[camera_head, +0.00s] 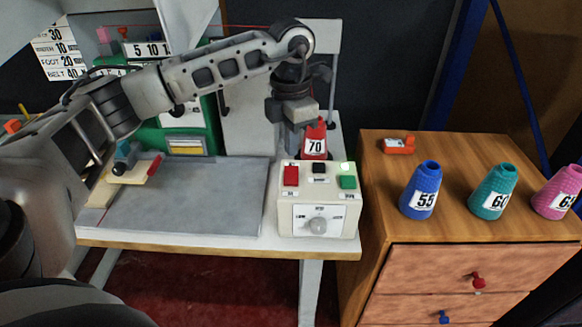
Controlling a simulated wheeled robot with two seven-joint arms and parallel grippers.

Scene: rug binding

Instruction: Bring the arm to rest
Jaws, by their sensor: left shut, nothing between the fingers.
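My left arm (215,72) reaches in from the left, bends at the top, and hangs its gripper down. My left gripper (293,124) is shut and empty, above the back of the white control box (285,218) and just in front of or beside a red cone (317,148) labelled 70. The box has a red button (291,176), a black button (319,168), a green button (348,182) and a grey knob (318,224). I cannot see my right gripper.
A grey plate (185,205) lies on the white table, with a green machine (185,138) behind. On the wooden cabinet (455,222) stand a blue cone (421,188), a teal cone (493,190), a pink cone (556,192) and a small orange item (398,146).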

